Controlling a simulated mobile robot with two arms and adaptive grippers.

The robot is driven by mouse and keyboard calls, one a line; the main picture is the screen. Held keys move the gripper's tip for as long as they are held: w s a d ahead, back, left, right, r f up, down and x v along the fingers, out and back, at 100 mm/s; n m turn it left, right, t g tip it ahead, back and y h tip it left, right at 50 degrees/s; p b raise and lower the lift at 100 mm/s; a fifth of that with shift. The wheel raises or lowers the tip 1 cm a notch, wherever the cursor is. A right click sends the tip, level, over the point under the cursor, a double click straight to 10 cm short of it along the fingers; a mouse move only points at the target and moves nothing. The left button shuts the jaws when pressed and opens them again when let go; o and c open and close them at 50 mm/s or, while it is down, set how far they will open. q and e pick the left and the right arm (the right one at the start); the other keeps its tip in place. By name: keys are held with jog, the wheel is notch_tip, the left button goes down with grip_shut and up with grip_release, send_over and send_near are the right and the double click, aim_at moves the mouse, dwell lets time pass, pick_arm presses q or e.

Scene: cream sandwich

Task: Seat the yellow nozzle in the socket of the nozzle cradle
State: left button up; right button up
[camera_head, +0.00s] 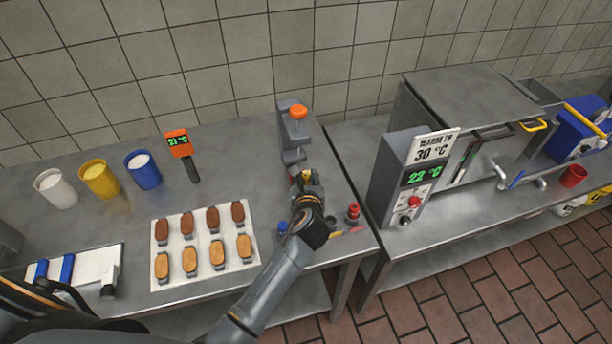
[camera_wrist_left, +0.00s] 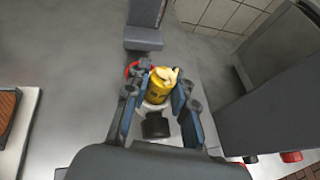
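The yellow nozzle (camera_wrist_left: 157,88) is between the two fingers of my left gripper (camera_wrist_left: 158,100) in the left wrist view, which appear closed on its sides. In the head view the left gripper (camera_head: 305,178) is just below the grey dispenser stand (camera_head: 292,135) with the orange knob, above the table. The nozzle cradle seems to lie at the table's front right, mostly hidden by my wrist; a yellow-marked spot (camera_head: 337,233) shows there. A red nozzle (camera_head: 353,211) stands beside it, and a blue piece (camera_head: 282,227) shows left of my wrist. My right gripper is not in view.
A white tray (camera_head: 155,284) of several brown and tan biscuits lies left of my arm. White (camera_head: 55,190), yellow (camera_head: 99,180) and blue (camera_head: 143,170) cups and an orange thermometer (camera_head: 179,143) stand behind. A warming machine (camera_head: 402,180) stands on the right bench.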

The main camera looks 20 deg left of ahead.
pick_arm(q)
jog(key=shift+o, duration=1.1)
jog(key=shift+r, duration=0.2)
jog(key=v, duration=1.2)
jog(key=shift+b, duration=0.45)
jog(key=shift+s+f, duration=0.1)
jog(key=shift+f, duration=0.05)
